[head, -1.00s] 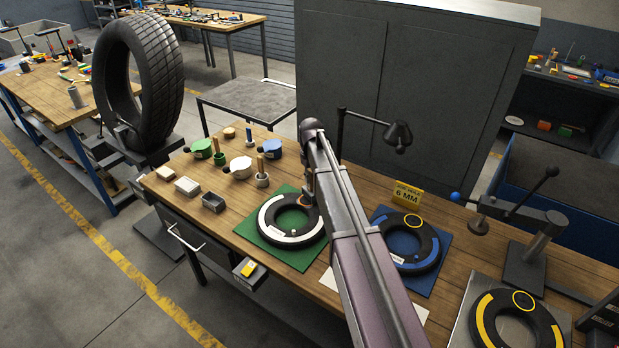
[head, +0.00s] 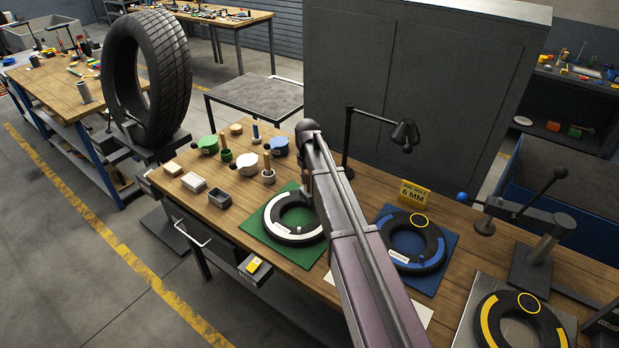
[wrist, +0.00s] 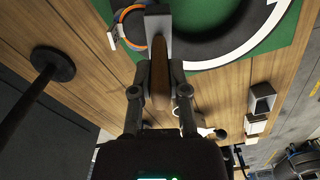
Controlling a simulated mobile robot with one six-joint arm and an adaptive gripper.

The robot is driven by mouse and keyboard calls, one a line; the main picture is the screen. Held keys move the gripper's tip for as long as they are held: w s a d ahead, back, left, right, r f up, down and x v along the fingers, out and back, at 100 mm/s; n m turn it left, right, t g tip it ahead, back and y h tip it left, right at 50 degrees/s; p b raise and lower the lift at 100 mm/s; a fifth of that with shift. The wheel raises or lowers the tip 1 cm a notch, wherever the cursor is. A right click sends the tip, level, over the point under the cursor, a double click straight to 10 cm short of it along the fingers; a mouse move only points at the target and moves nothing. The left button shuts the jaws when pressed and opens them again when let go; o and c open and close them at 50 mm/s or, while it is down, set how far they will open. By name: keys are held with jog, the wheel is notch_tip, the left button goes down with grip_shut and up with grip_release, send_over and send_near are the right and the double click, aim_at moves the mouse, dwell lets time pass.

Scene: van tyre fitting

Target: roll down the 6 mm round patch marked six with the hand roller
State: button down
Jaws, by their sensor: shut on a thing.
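My gripper (wrist: 160,80) is shut on the brown wooden handle of the hand roller (wrist: 160,92) in the wrist view. A grey block-like part (wrist: 158,30) lies beyond the handle, over the green mat's black ring. An orange-and-blue circle (wrist: 124,22) and a small white tag show left of it. In the head view my arm hides most of the gripper and the right side of the white-banded tyre section (head: 272,222) on the green mat (head: 262,238). I cannot read a number on any patch.
Right of my arm, a blue-banded tyre section (head: 402,241) lies on a blue mat (head: 450,245) by a yellow 6 MM sign (head: 414,193). A yellow-banded section (head: 492,325) is further right. Pots, small trays and a black lamp (head: 404,134) stand around the bench.

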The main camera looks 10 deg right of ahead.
jog(key=shift+r+p, duration=3)
jog(key=shift+p, duration=0.05)
jog(key=shift+r+p, duration=1.5)
jog(key=shift+r, duration=0.05)
jog(key=shift+f, duration=0.1)
